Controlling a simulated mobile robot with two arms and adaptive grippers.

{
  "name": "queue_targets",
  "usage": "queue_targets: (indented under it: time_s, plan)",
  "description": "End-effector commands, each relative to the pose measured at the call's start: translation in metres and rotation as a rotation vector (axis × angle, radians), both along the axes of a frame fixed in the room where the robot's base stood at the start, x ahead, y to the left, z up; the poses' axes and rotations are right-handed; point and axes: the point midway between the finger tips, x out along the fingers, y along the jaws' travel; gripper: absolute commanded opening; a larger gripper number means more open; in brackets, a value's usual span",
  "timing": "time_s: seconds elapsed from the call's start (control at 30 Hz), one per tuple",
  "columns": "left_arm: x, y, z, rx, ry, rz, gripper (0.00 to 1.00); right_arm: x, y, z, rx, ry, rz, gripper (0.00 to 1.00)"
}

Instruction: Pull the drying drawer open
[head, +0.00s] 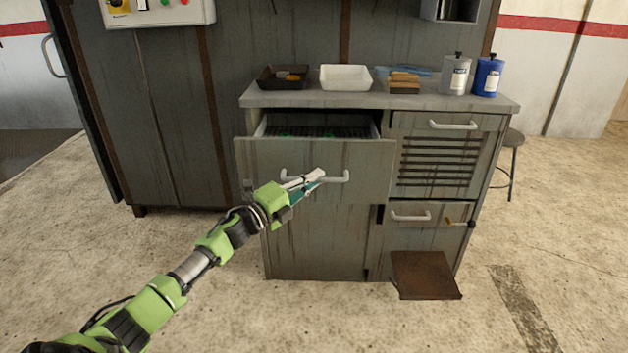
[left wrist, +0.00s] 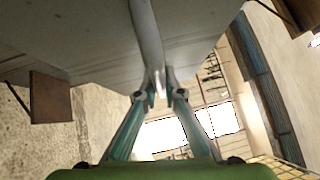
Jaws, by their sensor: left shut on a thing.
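The wide left drawer (head: 330,160) of the grey metal cabinet stands partly open. Its front juts out from the cabinet, and a dark slatted rack (head: 318,132) shows inside. A pale bar handle (head: 335,177) crosses its front. My left gripper (head: 314,179) is shut on the handle; my arm reaches up from the lower left. In the left wrist view the two teal fingers (left wrist: 159,94) close on the handle bar (left wrist: 147,35), with the grey drawer front (left wrist: 85,45) behind it. My right gripper is not in view.
The worktop holds a black tray (head: 270,82), a white tray (head: 345,84), brushes (head: 404,83), a grey can (head: 455,75) and a blue can (head: 488,77). A rusty brown panel (head: 425,275) sticks out low at the right. The floor in front is clear.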

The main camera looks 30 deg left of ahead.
Motion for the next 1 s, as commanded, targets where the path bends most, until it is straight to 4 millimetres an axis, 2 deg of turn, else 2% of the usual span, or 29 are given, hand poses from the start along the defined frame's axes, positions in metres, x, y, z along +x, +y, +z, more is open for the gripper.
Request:
queue_targets:
  time_s: [0.07,0.1,0.13,0.57,0.77,1.0]
  plan:
    - [0.0,0.0,-0.001,0.0,0.002,0.001,0.0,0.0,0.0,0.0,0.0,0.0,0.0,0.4]
    - [0.0,0.0,-0.001,0.0,0.002,0.001,0.19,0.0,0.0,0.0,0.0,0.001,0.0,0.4]
    - [0.0,0.0,-0.001,0.0,0.002,0.001,0.26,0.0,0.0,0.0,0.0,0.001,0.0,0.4]
    - [-0.004,0.002,-0.002,0.0,0.002,0.001,0.26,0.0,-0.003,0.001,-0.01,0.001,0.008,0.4]
    - [-0.026,0.007,-0.005,0.001,0.004,0.001,0.26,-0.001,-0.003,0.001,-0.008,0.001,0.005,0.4]
    - [-0.066,0.017,-0.011,0.001,0.005,0.002,0.26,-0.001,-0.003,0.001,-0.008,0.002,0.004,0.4]
